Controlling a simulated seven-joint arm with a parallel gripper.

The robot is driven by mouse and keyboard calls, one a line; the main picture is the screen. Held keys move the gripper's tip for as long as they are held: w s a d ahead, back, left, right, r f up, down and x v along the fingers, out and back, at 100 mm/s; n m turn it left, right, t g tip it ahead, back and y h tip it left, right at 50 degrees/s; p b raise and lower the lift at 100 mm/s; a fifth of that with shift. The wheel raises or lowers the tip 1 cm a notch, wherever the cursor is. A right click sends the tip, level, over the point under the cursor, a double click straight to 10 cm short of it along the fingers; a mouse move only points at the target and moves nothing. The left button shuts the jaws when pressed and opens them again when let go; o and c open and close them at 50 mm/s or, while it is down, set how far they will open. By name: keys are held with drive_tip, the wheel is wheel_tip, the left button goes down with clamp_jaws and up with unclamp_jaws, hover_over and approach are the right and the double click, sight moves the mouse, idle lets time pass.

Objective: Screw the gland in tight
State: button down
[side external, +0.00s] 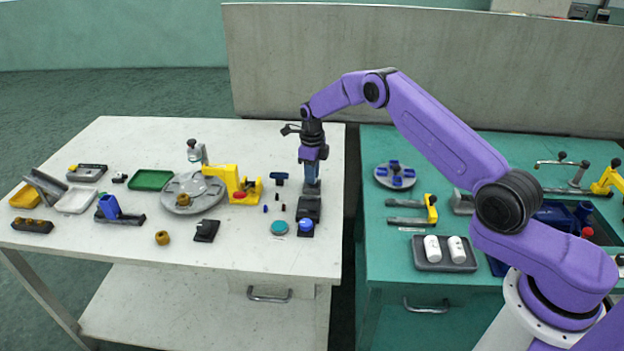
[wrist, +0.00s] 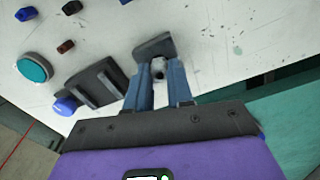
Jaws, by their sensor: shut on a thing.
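My gripper (side external: 312,182) points straight down over a dark block fixture (side external: 309,207) near the right edge of the white table. In the wrist view my gripper (wrist: 159,80) has its two blue-grey fingers shut on a small grey round piece (wrist: 158,68), likely the gland. The piece sits at the near side of a dark upright part (wrist: 154,46) of the fixture. The fingers hide most of the piece, so I cannot tell how deep it sits. A blue round knob (side external: 305,224) is at the front end of the fixture; it also shows in the wrist view (wrist: 66,104).
A teal round cap (side external: 279,227) lies left of the fixture, with several small dark and red pieces behind it. A yellow bracket (side external: 236,180) and a grey round plate (side external: 190,193) stand further left. The teal bench (side external: 385,290) is across a gap to the right.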

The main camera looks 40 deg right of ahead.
drive_tip(key=c, duration=1.2)
unclamp_jaws()
drive_tip(key=shift+r, duration=0.1)
drive_tip(key=shift+r, duration=2.15)
